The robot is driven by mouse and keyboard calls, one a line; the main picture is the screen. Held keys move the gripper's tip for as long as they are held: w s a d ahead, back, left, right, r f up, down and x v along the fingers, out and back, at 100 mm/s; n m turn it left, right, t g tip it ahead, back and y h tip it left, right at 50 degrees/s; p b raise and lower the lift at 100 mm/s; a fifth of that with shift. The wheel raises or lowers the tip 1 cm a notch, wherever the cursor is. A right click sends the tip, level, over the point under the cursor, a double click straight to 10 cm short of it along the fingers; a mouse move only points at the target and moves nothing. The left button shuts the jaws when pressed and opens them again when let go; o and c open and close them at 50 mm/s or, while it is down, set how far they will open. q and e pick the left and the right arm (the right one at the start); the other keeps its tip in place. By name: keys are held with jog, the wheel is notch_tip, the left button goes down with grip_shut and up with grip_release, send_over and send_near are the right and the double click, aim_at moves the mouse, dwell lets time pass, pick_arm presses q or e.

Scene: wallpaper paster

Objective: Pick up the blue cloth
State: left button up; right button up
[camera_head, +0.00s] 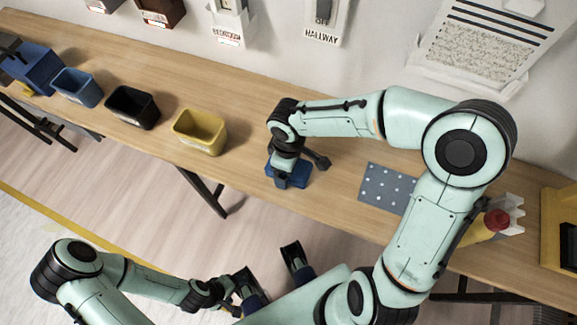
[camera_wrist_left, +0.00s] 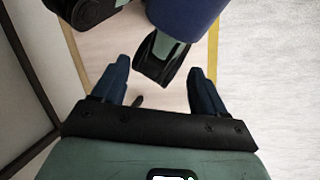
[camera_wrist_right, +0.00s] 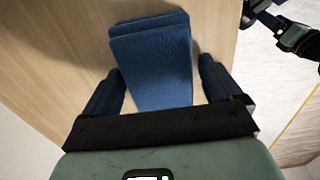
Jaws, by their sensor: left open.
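The blue cloth (camera_wrist_right: 150,45) lies folded on the wooden table, in layers, and fills the upper middle of the right wrist view. In the head view the cloth (camera_head: 298,180) is partly covered by my right gripper (camera_head: 285,165), which is above it. In the right wrist view my right gripper (camera_wrist_right: 162,72) has its fingers apart, one on each side of the cloth's near part. A narrow gap shows by the fingers; contact is unclear. My left gripper (camera_head: 232,292) is low, in front of the table, away from the cloth. Its fingers (camera_wrist_left: 158,70) are spread and empty.
A yellow bin (camera_head: 200,132), a black bin (camera_head: 132,107) and a blue bin (camera_head: 77,87) stand left of the cloth. A grey dotted sheet (camera_head: 385,187) lies to its right. A yellow tool with a red knob (camera_head: 497,220) is further right. Table between the bin and cloth is clear.

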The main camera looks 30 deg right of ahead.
jog(key=c, duration=0.7)
notch_tip(320, 180, up, 20)
jog(key=p, duration=0.4)
jog(key=o, duration=0.4)
jog(key=c, duration=0.4)
jog(key=shift+c, duration=0.2)
